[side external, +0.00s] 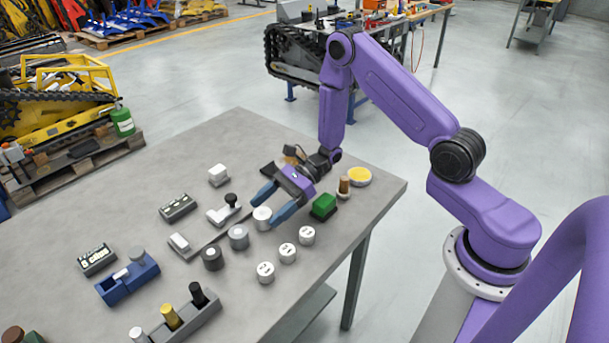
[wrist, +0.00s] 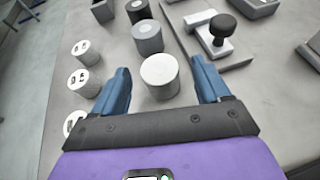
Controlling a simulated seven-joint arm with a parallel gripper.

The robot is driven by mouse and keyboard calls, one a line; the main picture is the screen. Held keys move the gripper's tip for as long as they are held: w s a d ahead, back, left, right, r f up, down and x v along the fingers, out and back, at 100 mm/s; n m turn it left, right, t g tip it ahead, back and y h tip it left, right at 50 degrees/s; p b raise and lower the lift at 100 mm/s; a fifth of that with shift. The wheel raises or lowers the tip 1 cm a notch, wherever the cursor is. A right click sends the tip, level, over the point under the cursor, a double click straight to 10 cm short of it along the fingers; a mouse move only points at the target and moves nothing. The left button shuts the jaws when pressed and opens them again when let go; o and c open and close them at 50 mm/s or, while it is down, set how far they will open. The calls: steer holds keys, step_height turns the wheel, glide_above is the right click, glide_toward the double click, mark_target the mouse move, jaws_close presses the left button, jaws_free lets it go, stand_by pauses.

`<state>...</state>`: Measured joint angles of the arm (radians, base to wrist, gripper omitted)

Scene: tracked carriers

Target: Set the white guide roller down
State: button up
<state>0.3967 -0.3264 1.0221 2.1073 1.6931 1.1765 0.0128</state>
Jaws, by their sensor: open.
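The white guide roller (side external: 262,221) is a short white cylinder standing upright on the grey table. In the wrist view its pale round top (wrist: 159,69) lies between my two blue fingers. My gripper (side external: 270,207) is open, low over the table, with one finger on each side of the roller. In the wrist view, my gripper (wrist: 160,72) shows gaps on both sides of the roller, and no finger clearly touches it. The underside of the roller cannot be seen.
A grey roller (side external: 238,238) and a dark roller (side external: 212,259) stand in line beside it. Several white marked discs (side external: 288,253) lie to one side. A plate with a black knob (side external: 226,211) is on the other side. A green block (side external: 323,206) is near the table edge.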

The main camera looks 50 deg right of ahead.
steer(key=v, duration=1.4)
steer(key=shift+s+d, duration=0.15)
steer(key=shift+d, duration=0.2)
steer(key=s+a+r+n+g, duration=0.1)
steer(key=n, duration=0.1)
steer(key=s+a+r+n+g+h, duration=0.1)
steer(key=s+a+g, duration=0.1)
steer(key=s+a+n+g, duration=0.1)
steer(key=a+n, duration=0.1)
steer(key=shift+s+r+n, duration=0.25)
steer(key=shift+r+n, duration=0.05)
steer(key=shift+r, duration=0.1)
steer(key=s+a+r+n+h, duration=0.1)
steer(key=s+r+n+h, duration=0.1)
steer(key=s+n+h, duration=0.2)
steer(key=s+a+r+n+h, duration=0.1)
steer(key=s+r+n+h, duration=0.2)
steer(key=s+n, duration=0.7)
steer(key=s+a+r+n+t+h, duration=0.1)
steer(key=s+r+n+h, duration=0.2)
steer(key=n, duration=0.9)
steer(key=s+h, duration=0.2)
steer(key=s, duration=0.2)
steer(key=shift+n, duration=0.3)
steer(key=shift+s+r+n+t, duration=0.2)
steer(key=shift+r+n+t, duration=0.05)
steer(key=shift+n+t, duration=0.05)
steer(key=c, duration=0.3)
